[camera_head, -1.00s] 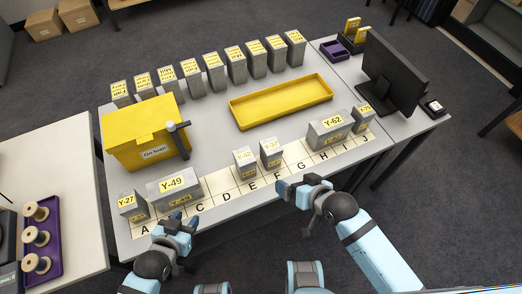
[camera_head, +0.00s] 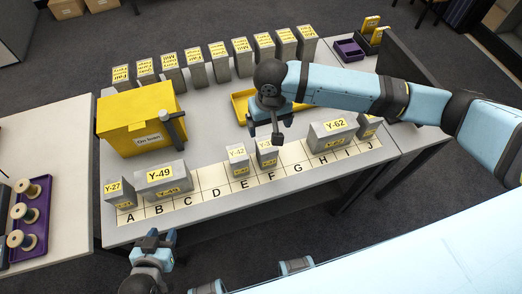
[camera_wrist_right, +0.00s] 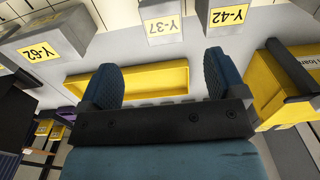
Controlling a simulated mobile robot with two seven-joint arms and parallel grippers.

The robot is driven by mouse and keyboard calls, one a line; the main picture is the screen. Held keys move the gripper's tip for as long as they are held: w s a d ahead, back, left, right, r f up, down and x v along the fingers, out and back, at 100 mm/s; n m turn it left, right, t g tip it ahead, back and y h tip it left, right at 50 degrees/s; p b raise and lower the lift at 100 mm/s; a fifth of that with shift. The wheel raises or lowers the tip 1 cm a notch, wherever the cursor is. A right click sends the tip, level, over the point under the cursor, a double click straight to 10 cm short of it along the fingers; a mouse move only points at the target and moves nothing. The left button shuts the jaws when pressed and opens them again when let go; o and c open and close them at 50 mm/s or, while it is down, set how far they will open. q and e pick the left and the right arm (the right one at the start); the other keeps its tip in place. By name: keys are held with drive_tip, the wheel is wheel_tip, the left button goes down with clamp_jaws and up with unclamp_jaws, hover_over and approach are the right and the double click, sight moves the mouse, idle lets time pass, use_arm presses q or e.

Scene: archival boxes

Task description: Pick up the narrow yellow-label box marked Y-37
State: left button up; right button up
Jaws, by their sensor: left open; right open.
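The narrow grey box with the yellow Y-37 label (camera_head: 267,157) stands on the lettered strip around E and F, its label partly covered by my right gripper (camera_head: 272,122). In the right wrist view the Y-37 box (camera_wrist_right: 163,22) appears upside down beyond the fingertips, roughly centred between them. My right gripper (camera_wrist_right: 162,75) is open and empty, above the table and apart from the box. The similar Y-42 box (camera_head: 238,160) stands just left of Y-37; it also shows in the wrist view (camera_wrist_right: 229,14). My left gripper (camera_head: 155,240) is open and empty off the table's front edge.
Wider Y-49 (camera_head: 160,178) and small Y-27 (camera_head: 119,194) stand left, Y-62 (camera_head: 333,136) right. A yellow tray (camera_head: 240,106) lies behind my right arm. A yellow "On loan" box (camera_head: 135,122) is at left. Several labelled boxes line the back.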

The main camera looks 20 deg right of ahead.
sight(267, 144)
wheel_tip(267, 144, down, 8)
drive_tip(key=shift+f, duration=0.2)
drive_tip(key=f, duration=0.5)
drive_tip(key=shift+w+a+f+p, duration=0.1)
drive_tip(key=shift+w+a+p, duration=0.1)
drive_tip(key=shift+p, duration=0.2)
drive_tip(key=c, duration=1.1)
drive_tip(key=shift+c, duration=0.2)
